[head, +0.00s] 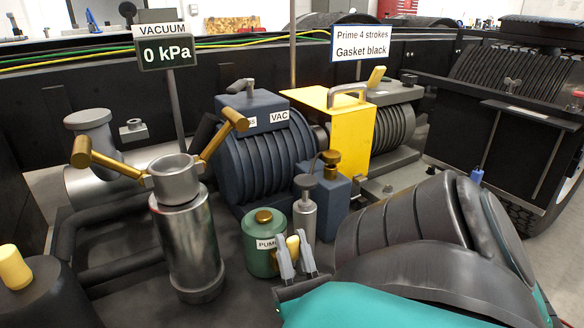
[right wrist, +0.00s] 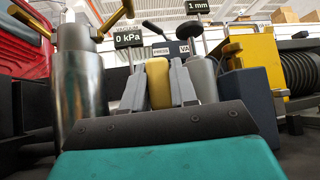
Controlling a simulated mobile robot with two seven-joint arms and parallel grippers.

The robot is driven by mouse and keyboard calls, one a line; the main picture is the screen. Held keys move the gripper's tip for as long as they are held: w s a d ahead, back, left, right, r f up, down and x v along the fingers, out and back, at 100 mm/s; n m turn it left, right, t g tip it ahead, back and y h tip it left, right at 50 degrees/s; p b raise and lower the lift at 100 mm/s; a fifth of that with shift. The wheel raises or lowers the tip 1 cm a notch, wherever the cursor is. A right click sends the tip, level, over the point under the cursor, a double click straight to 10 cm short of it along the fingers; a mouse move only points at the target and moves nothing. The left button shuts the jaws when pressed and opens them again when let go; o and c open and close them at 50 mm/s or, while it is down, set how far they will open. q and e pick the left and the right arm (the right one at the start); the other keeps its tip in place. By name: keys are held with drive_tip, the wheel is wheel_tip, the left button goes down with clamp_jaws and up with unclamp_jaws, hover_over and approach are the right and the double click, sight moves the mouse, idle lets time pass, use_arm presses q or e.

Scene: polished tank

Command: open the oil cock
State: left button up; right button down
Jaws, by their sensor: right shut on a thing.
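A small yellow handle (head: 293,244), which looks like the oil cock's, stands at the right side of the green pot (head: 262,258) labelled PUMP with a brass cap. My right gripper (head: 291,241) has its two grey fingers on either side of this handle and is shut on it. In the right wrist view the handle (right wrist: 159,84) stands upright between the fingers of the gripper (right wrist: 157,74). The handle's lower part and the valve body are hidden behind my gripper's palm. My left gripper is not in view.
A metal cylinder (head: 187,240) with two brass levers stands left of the pot. A grey plunger (head: 304,205) and blue block (head: 334,205) stand close behind. The ribbed dark blue pump (head: 268,150) and yellow housing (head: 352,135) are farther back. The VACUUM sign (head: 165,52) reads 0 kPa.

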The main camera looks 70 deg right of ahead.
drive_tip(key=c, duration=1)
unclamp_jaws()
drive_tip(key=shift+f, duration=0.1)
drive_tip(key=b+v, duration=0.1)
drive_tip(key=v, duration=1.2)
drive_tip(key=shift+s, duration=0.1)
